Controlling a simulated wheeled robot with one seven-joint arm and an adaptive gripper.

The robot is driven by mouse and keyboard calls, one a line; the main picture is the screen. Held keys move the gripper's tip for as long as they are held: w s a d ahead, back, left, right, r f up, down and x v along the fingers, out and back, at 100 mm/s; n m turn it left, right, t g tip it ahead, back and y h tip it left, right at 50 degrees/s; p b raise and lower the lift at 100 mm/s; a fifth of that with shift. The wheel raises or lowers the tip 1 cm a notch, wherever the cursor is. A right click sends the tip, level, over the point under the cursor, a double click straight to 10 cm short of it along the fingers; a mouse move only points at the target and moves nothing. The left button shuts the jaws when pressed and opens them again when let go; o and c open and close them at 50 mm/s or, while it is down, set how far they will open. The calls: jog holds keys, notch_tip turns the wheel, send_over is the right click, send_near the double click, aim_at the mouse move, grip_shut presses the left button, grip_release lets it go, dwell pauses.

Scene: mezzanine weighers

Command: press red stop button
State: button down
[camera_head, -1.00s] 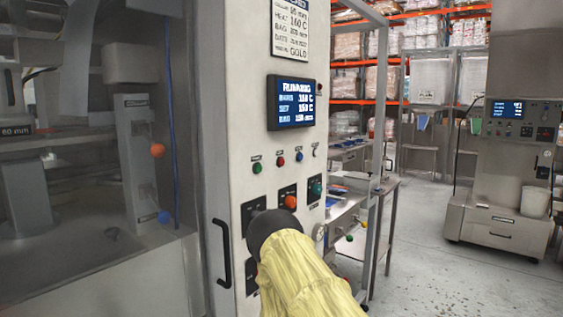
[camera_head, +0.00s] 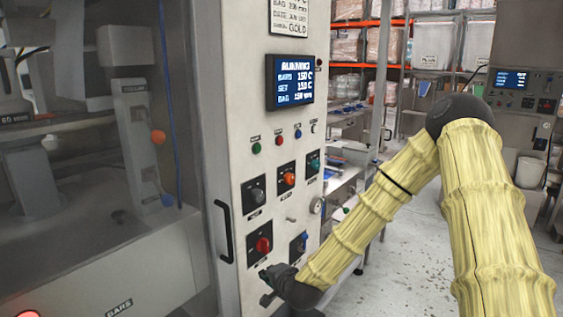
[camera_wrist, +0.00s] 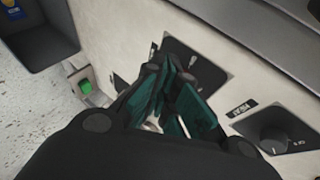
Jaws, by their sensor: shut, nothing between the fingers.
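A red knob-like button (camera_head: 263,244) sits on a black square plate low on the grey control panel in the head view. An orange-red knob (camera_head: 289,179) on another black plate is higher up, and a small red button (camera_head: 278,141) is above that. My gripper (camera_head: 268,284) is shut and empty, just below the lower red button and close to the panel face; I cannot tell whether it touches. In the wrist view, my gripper's teal-padded fingers (camera_wrist: 178,82) are together in front of a black plate (camera_wrist: 205,68), hiding part of it. No red shows there.
The panel also holds a lit display (camera_head: 291,82), a black selector knob (camera_head: 257,194) and a blue-topped control (camera_head: 303,240). A black door handle (camera_head: 223,232) is left of the panel. Shelving and another machine (camera_head: 508,120) stand behind. The grey floor to the right has free room.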

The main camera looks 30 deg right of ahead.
aim_at(280, 141)
jog(key=w+d+r+m+t+h+p, duration=0.1)
jog(key=d+r+m, duration=0.3)
jog(key=r, duration=0.7)
jog(key=w+d+r+m+t+h+p, duration=0.2)
jog(key=d+r+m, duration=0.3)
jog(key=d+r, duration=0.4)
jog(key=w+d+r+m+t+h+p, duration=0.1)
jog(key=d+r+m, duration=0.4)
jog(key=r, duration=0.9)
jog(key=w+d+t+h, duration=0.1)
jog(key=h, duration=0.1)
jog(key=shift+d+h, duration=0.3)
jog(key=shift+h, duration=0.1)
jog(key=shift+w, duration=0.2)
jog(key=w+a+b, duration=0.2)
jog(key=w+a, duration=0.1)
jog(key=w, duration=0.5)
jog(key=shift+a, duration=0.2)
jog(key=shift+w+a+f+b, duration=0.1)
jog(key=shift+w+a+b, duration=0.1)
jog(key=shift+b, duration=0.4)
